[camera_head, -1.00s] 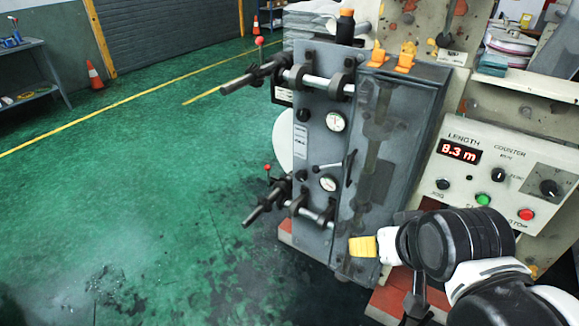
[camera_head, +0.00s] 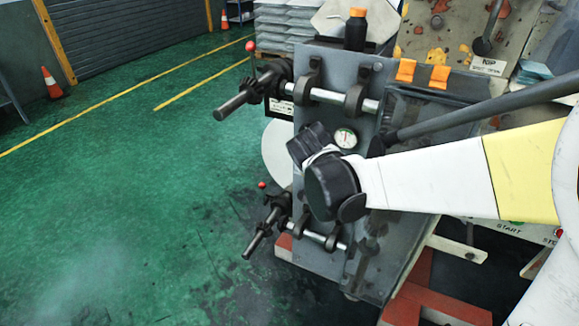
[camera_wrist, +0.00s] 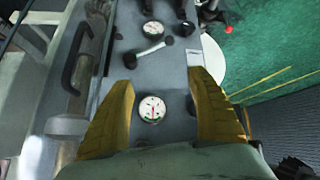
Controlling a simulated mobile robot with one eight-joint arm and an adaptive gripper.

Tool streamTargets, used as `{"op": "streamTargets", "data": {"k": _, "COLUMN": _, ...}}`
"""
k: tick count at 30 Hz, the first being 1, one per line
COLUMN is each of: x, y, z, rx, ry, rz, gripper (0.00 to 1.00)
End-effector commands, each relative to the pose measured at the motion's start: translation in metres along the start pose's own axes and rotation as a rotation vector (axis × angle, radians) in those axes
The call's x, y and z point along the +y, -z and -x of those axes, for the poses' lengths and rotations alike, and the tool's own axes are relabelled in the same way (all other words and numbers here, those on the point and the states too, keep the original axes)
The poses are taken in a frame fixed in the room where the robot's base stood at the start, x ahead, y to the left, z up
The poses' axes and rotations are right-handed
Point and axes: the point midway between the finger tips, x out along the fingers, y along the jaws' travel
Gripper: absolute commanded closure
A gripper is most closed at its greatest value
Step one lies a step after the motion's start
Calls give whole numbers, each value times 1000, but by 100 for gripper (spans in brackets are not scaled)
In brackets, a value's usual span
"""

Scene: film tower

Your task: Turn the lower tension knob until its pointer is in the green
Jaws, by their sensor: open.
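The lower black knob (camera_wrist: 187,28) shows near the top of the wrist view, beside the lower white dial (camera_wrist: 153,29), whose pointer is too small to read. In the head view my arm hides both. The upper dial (camera_wrist: 152,108), with a red pointer, lies between my yellow fingers in the picture; it also shows in the head view (camera_head: 345,138). My gripper (camera_wrist: 161,78) is open and empty, facing the grey panel (camera_head: 335,70). Its fingers are hidden in the head view. Something dark beside the right finger is partly hidden.
A small lever (camera_wrist: 150,50) sticks out between the dials. Clamp bars with red-tipped handles (camera_head: 262,185) jut from the panel's left side. A curved handle (camera_wrist: 77,55) is on the left in the wrist view. The green floor (camera_head: 130,190) left of the machine is open.

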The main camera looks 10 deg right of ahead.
Motion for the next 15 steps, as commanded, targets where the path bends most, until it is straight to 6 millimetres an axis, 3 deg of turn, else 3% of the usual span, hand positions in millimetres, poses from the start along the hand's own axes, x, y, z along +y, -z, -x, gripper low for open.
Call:
{"op": "streamTargets", "data": {"k": 1, "x": -14, "y": 6, "z": -19, "rx": 19, "ry": -19, "rz": -15, "gripper": 32}}
{"op": "streamTargets", "data": {"k": 7, "x": -60, "y": 8, "z": -94, "rx": 118, "ry": -101, "rz": -106, "gripper": 32}}
{"op": "streamTargets", "data": {"k": 11, "x": -88, "y": -6, "z": -140, "rx": 198, "ry": -140, "rz": -170, "gripper": 32}}
{"op": "streamTargets", "data": {"k": 15, "x": -114, "y": -32, "z": -186, "rx": 294, "ry": -166, "rz": -240, "gripper": 32}}
